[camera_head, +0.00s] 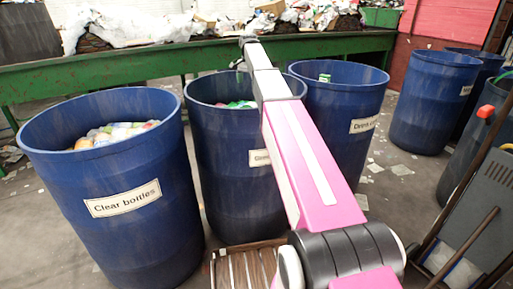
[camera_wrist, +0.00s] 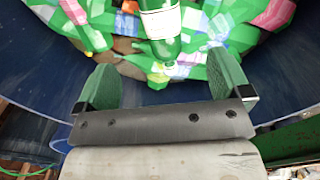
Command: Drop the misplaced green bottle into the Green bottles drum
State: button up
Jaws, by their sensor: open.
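My gripper's tips are hard to make out in the head view.
The Clear bottles drum (camera_head: 115,235) stands at left. Another labelled drum (camera_head: 340,130) stands right of the middle one, with a green item showing inside. The green belt frame (camera_head: 110,72), heaped with litter, runs behind. More drums (camera_head: 430,105) stand at right.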

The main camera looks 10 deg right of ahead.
notch_tip(320, 180, up, 11)
jog(key=shift+f, duration=0.2)
dwell(0.4)
